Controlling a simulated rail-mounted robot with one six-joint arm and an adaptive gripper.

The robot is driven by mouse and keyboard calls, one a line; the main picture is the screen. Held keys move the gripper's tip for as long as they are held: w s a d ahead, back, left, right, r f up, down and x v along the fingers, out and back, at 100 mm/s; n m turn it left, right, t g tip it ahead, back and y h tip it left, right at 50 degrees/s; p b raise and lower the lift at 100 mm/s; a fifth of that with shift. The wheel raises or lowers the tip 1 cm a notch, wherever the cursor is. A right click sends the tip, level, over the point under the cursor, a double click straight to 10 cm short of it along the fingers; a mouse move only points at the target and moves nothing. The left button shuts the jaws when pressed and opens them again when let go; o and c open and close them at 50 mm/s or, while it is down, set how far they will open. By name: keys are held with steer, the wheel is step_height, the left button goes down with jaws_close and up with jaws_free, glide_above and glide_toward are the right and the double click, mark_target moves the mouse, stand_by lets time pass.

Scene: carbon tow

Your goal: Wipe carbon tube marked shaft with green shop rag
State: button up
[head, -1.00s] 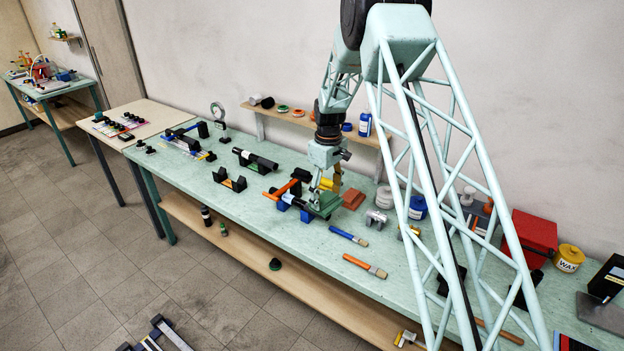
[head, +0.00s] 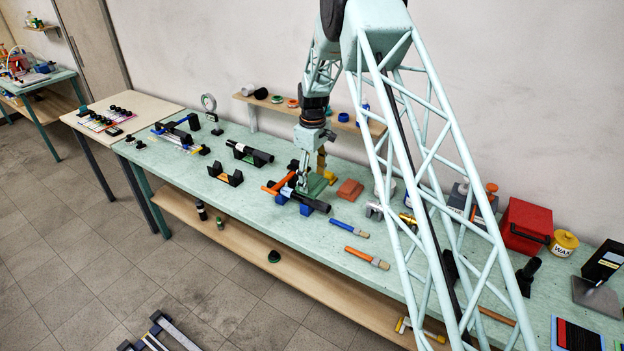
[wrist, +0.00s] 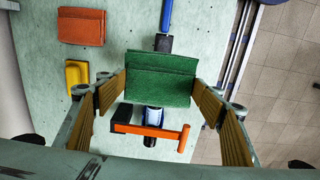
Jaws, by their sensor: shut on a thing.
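My gripper (head: 312,182) is shut on the green shop rag (head: 314,187). In the wrist view the rag (wrist: 160,78) is a folded green pad spanning the gap between my tan-lined fingers (wrist: 160,98). A black tube (head: 317,205) lies on blue supports (head: 306,209) under an orange clamp bar (head: 270,190). In the wrist view the rag covers the middle of the tube, whose black end (wrist: 163,43) shows beyond it. Any shaft marking is unreadable, and whether the rag touches the tube I cannot tell.
A blue-handled brush (head: 350,229) and an orange-handled brush (head: 367,257) lie to the right. Another black tube (head: 253,154) rests behind-left. Jars and a red box (head: 525,226) stand farther right.

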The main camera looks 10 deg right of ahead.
steer(key=shift+f+b, duration=1.45)
steer(key=shift+f, duration=0.95)
steer(key=shift+f+b, duration=0.4)
steer(key=shift+f, duration=0.2)
steer(key=o, duration=0.5)
steer(key=shift+r, duration=0.35)
steer(key=shift+c, duration=0.4)
steer(key=shift+s, duration=0.1)
steer(key=c, duration=0.8)
steer(key=shift+s+f, duration=0.15)
steer(key=shift+f, duration=0.1)
jaws_close()
